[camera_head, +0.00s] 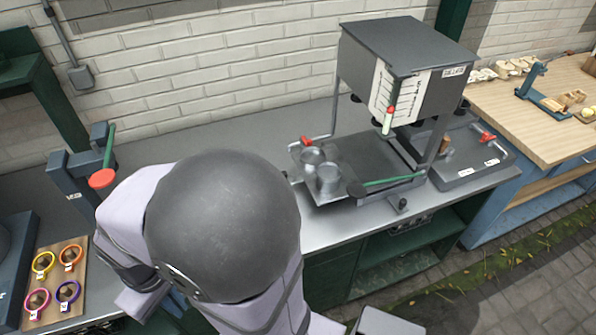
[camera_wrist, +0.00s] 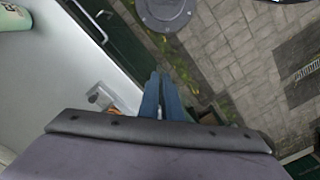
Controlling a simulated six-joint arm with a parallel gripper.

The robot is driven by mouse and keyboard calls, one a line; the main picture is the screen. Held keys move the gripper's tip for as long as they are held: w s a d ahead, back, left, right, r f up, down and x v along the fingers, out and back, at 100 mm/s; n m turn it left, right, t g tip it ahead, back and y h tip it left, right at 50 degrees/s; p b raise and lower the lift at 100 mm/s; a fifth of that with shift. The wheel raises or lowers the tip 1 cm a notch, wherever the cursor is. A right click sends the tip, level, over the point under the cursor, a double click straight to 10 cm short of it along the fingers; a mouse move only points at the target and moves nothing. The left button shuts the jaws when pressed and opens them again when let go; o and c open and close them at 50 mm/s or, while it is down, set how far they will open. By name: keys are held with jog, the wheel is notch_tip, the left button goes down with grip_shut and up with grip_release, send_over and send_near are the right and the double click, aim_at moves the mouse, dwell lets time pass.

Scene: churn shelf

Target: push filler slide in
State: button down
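The filler (camera_head: 410,50) is a grey box on posts with a white scale on its front, on the grey counter in the head view. Under it lies a dark flat plate, and at its left end a slide (camera_head: 335,198) sticks out, carrying two metal cups (camera_head: 327,178). A red knob (camera_head: 306,141) is at the back of this end. A green-handled lever (camera_head: 390,181) lies along the front. My gripper (camera_wrist: 160,74) shows as two blue fingers close together, with nothing seen between them, over the floor by the counter edge. In the head view my arm hides it.
My arm fills the head view's lower left, apart from the filler. A board with several coloured rings (camera_head: 50,282) lies at left, near a blue stand with a red-and-green lever (camera_head: 103,178). A grey tray (camera_head: 465,165) and wooden table (camera_head: 540,125) are at right.

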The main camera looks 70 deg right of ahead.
notch_tip(320, 180, down, 5)
jog(key=s+d+m+g+b, duration=0.1)
jog(key=s+d+b, duration=0.1)
jog(key=shift+g+h, duration=0.9)
jog(key=w+d+f+b, duration=0.1)
jog(key=w+d, duration=0.1)
jog(key=d, duration=0.3)
jog(key=w+d+f+b, duration=0.1)
jog(key=w+d+f, duration=0.1)
jog(key=d, duration=0.4)
jog(key=w+d+f+b, duration=0.1)
jog(key=w+d+f, duration=0.1)
jog(key=w+d, duration=0.2)
jog(key=shift+d+f, duration=0.15)
jog(key=shift+d, duration=1)
jog(key=shift+n+h, duration=0.5)
jog(key=shift+n, duration=0.4)
jog(key=d, duration=0.2)
jog(key=w+d+r, duration=0.1)
jog(key=shift+w+d+r, duration=0.2)
jog(key=shift+d, duration=0.2)
jog(key=d+r+n+g+h, duration=0.2)
jog(key=d+r+n+h, duration=0.2)
jog(key=d+r+n, duration=0.6)
jog(key=shift+w+d+r+g+h, duration=0.2)
jog(key=shift+r+g+h, duration=0.1)
jog(key=shift+r, duration=0.65)
